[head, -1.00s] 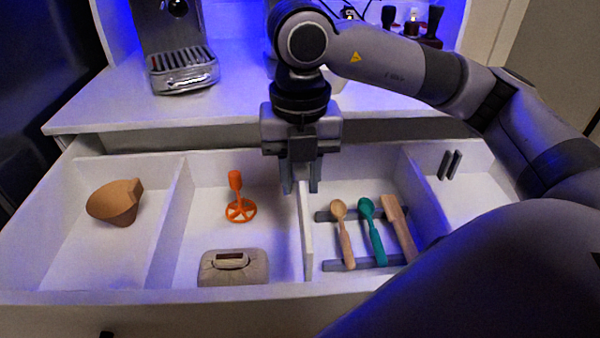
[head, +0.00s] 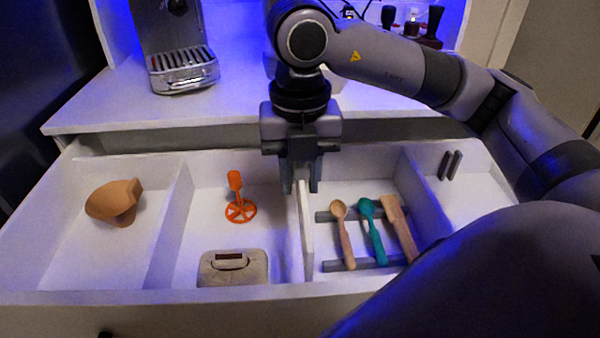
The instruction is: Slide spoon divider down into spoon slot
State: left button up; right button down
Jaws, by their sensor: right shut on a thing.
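My right gripper (head: 302,185) points down over the open drawer and is shut on the top far part of the spoon divider (head: 307,245). The divider is a white upright panel running from the gripper toward the drawer's front wall, just left of the spoons. I cannot tell how deep its lower edge sits, and the slot itself is hidden. The spoon compartment (head: 378,185) holds a wooden spoon (head: 343,235), a teal spoon (head: 373,232) and a wooden spatula (head: 400,228) on two grey rests. My left gripper is not in view.
Left of the divider lie an orange whisk-like tool (head: 239,200) and a beige lidded box (head: 233,268). A tan cup-shaped piece (head: 115,202) lies in the left compartment. Two dark clips (head: 449,165) are on the right compartment's back wall. An espresso machine (head: 182,70) stands on the counter behind.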

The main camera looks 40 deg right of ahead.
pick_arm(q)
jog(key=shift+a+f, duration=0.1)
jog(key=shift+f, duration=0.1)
pick_arm(e)
jog(key=shift+f, duration=0.15)
pick_arm(q)
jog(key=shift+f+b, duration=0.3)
jog(key=shift+b, duration=0.1)
pick_arm(e)
jog(key=shift+f, duration=0.35)
pick_arm(q)
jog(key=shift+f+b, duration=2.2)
jog(key=shift+b, duration=0.05)
pick_arm(e)
jog(key=shift+f, duration=2.6)
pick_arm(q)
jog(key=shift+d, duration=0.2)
pick_arm(e)
jog(key=shift+f, duration=0.2)
jog(key=shift+f+b, duration=0.3)
jog(key=shift+b, duration=0.15)
jog(key=shift+f, duration=0.2)
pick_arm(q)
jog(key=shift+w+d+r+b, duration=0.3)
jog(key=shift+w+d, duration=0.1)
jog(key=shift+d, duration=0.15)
pick_arm(e)
jog(key=shift+f, duration=0.1)
